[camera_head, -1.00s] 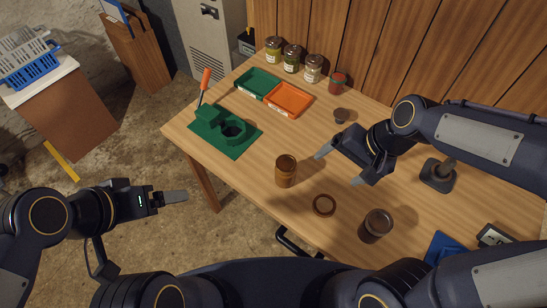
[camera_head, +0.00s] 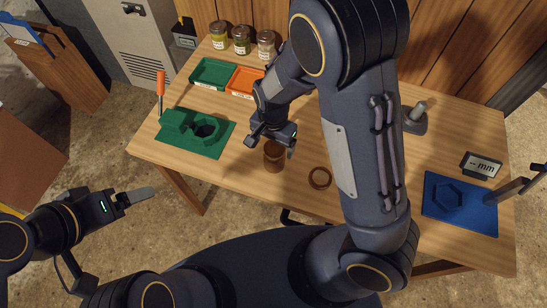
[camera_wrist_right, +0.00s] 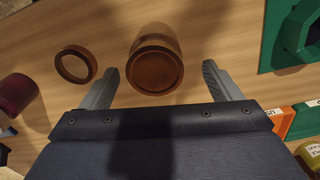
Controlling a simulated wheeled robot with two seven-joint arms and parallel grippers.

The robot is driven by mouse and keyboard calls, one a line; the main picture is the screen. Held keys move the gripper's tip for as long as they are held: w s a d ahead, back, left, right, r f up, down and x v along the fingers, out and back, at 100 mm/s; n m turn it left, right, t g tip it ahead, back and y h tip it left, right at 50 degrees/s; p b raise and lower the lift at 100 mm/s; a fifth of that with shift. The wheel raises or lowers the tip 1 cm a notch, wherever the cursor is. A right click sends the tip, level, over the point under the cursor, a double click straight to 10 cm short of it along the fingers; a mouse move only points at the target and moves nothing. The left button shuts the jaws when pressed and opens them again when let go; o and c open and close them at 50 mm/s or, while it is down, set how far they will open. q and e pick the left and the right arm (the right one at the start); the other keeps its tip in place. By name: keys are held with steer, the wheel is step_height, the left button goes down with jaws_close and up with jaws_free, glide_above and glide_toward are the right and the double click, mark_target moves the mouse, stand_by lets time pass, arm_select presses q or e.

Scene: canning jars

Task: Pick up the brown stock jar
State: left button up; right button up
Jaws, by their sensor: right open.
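The brown stock jar (camera_head: 274,160) stands upright on the wooden table, in front of my right gripper. In the right wrist view the jar (camera_wrist_right: 156,66) shows its round brown top between the two fingers, with a gap on each side. My right gripper (camera_head: 271,146) is open and empty, and its fingertips are close around the jar in the head view. The right wrist view shows both of its fingers (camera_wrist_right: 160,80) apart. My left gripper (camera_head: 140,195) is off the table's left front edge, seen side-on, so its opening is unclear.
A brown ring (camera_head: 320,178) lies right of the jar. A dark red jar (camera_wrist_right: 14,95) shows in the wrist view. A green fixture (camera_head: 195,132) with an orange-handled tool (camera_head: 160,85), green tray (camera_head: 212,74), orange tray (camera_head: 243,80) and blue mat (camera_head: 460,205) surround the work area.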

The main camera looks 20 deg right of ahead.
steer(key=f+b, duration=0.3)
steer(key=f, duration=0.1)
steer(key=shift+s+d+f+b, duration=0.15)
steer(key=shift+s+f+b, duration=0.05)
steer(key=shift+f+b, duration=0.2)
steer(key=shift+r, duration=0.2)
steer(key=shift+c, duration=0.2)
steer(key=c, duration=1.3)
steer(key=shift+r, duration=0.15)
